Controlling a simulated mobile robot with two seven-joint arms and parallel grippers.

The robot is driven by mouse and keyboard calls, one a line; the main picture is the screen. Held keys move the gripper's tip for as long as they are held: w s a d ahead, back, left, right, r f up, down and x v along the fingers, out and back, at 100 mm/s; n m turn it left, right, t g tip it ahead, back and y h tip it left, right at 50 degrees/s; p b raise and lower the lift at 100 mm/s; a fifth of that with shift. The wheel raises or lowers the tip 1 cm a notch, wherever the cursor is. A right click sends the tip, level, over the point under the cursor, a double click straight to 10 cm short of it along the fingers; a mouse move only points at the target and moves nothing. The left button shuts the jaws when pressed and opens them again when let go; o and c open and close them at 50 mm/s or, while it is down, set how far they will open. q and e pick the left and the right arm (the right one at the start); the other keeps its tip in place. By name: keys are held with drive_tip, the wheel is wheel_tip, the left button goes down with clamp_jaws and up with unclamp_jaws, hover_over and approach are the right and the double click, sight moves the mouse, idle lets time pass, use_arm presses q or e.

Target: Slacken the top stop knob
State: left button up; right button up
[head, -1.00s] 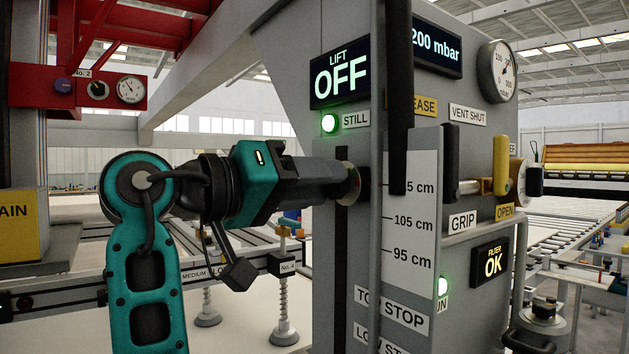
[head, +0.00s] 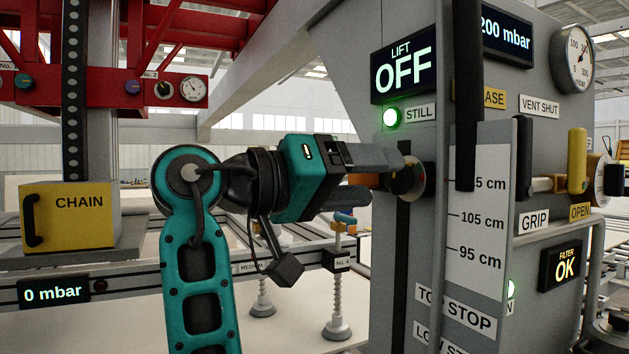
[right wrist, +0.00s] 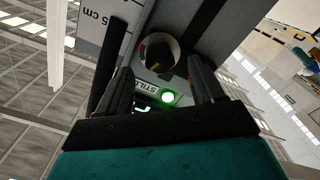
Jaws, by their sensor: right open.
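A dark round knob (head: 408,180) with a pale disc behind it sits on the grey column's front, at the upper part of a vertical slot. I take it for the top stop knob; the "TOP STOP" label (head: 455,311) is lower down, partly hidden. My right gripper (head: 388,178) is open, its two fingers pointing at the knob from the left. In the right wrist view the knob (right wrist: 158,52) shows just beyond and between the open fingers (right wrist: 162,78). I cannot tell whether a finger touches it. My left gripper is not in view.
A height scale (head: 478,215) and a dark vertical bar (head: 467,95) stand right of the knob. Above it are the "LIFT OFF" display (head: 404,68) and a green lamp (head: 391,116). A yellow handle (head: 577,160) is farther right. A yellow chain box (head: 68,217) is at left.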

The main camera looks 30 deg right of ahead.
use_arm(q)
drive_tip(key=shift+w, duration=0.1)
use_arm(e)
drive_tip(key=w+a, duration=0.1)
drive_tip(key=a, duration=1)
drive_tip(key=shift+w, duration=0.15)
